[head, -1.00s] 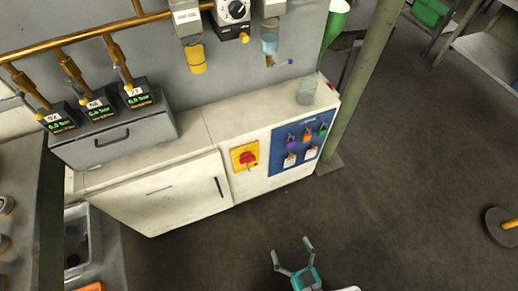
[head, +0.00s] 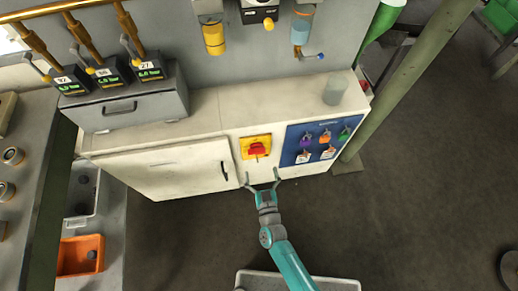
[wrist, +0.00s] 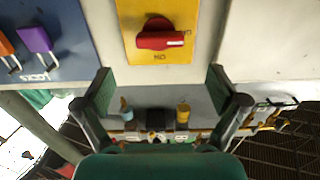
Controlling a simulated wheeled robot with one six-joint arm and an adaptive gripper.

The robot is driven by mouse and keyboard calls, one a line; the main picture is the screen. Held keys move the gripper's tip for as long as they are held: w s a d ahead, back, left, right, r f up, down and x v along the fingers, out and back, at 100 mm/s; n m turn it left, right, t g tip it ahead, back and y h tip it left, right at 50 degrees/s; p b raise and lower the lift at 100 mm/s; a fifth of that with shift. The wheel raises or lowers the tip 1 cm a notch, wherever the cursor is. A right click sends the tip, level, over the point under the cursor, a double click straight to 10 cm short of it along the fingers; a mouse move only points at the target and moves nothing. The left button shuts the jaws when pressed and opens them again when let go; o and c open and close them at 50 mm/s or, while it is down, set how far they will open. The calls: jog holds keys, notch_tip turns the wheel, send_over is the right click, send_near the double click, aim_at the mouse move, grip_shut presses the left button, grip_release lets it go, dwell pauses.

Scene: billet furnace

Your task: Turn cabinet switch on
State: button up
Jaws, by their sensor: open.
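The cabinet switch (head: 258,149) is a red rotary knob on a yellow plate (head: 247,141), on the front of the white cabinet (head: 190,166). In the wrist view, the red knob (wrist: 163,39) has its handle pointing right, toward a small label at the plate's right edge. Another label, upside down at the plate's lower edge, appears to read ON. My gripper (head: 262,177) is open and empty, just below the switch in the head view. In the wrist view, the fingers (wrist: 160,85) are spread below the yellow plate, apart from the knob.
A blue panel (head: 317,141) with several coloured padlocks and tags is right of the switch. A black door handle (head: 225,170) is to its left. A grey cup (head: 335,91) stands on the cabinet top. A green post (head: 405,85) rises at the right.

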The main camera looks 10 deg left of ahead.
aim_at(257, 154)
jog(key=x, duration=0.9)
jog(key=c, duration=1.1)
